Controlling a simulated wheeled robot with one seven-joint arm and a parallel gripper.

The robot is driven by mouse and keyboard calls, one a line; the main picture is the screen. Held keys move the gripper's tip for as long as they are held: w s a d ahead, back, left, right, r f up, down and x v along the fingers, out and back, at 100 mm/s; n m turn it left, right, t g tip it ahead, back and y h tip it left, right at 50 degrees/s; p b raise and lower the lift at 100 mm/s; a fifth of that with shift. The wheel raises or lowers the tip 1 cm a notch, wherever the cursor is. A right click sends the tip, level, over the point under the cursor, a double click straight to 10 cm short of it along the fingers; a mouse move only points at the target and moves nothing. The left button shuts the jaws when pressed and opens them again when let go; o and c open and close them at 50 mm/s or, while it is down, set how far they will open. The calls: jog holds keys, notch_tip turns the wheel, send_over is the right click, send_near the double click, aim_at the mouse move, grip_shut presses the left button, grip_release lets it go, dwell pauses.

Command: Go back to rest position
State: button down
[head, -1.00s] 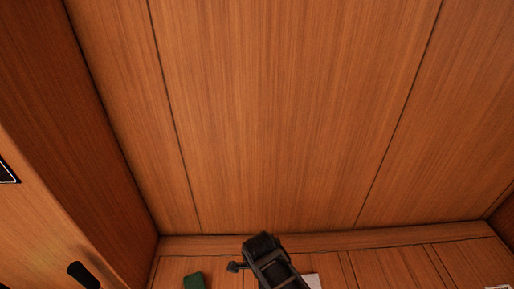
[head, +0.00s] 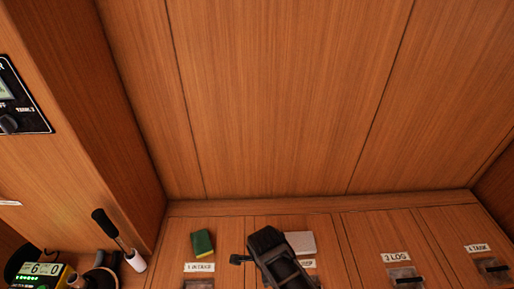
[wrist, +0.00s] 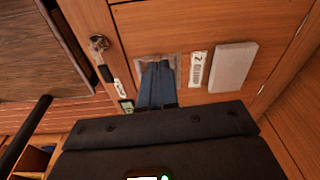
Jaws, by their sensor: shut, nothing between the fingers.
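My gripper (wrist: 158,66) shows in the wrist view as two blue-grey fingers pressed together, with nothing between them. Its tips lie in front of a clear plate on a wooden panel; I cannot tell whether they touch it. In the head view my black arm (head: 274,258) comes up from the bottom edge, a little right of the middle. The fingers are not visible there.
Labelled wooden panels run along the bottom of the head view, with a green block (head: 202,243) and a white block (head: 300,243) on them. At left are a black-handled lever (head: 117,238), a lit display (head: 42,271) and a dial panel (head: 22,103). The upper wooden wall is bare.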

jog(key=s+d+f+n+t+y, duration=0.1)
jog(key=s, duration=0.2)
jog(key=s+d+f+n+t, duration=0.1)
jog(key=s+n, duration=0.1)
jog(key=s, duration=0.2)
jog(key=s+d+f+n+t+y, duration=0.1)
jog(key=s, duration=0.3)
jog(key=shift+s+f+y, duration=0.25)
jog(key=shift+f+y, duration=0.05)
jog(key=s+d+r+n+t, duration=0.4)
jog(key=s+d+r, duration=0.1)
jog(key=s+r, duration=0.45)
jog(key=s+d+r+n+t, duration=0.45)
jog(key=s+r, duration=0.35)
jog(key=r, duration=0.3)
jog(key=s+d+r+n+t, duration=0.1)
jog(key=s+d+r+n, duration=0.1)
jog(key=r, duration=0.7)
jog(key=s+d+r+n+t+h, duration=0.1)
jog(key=s+d+r+n+t, duration=0.1)
jog(key=r, duration=0.7)
jog(key=shift+s+d, duration=0.3)
jog(key=shift+s, duration=0.1)
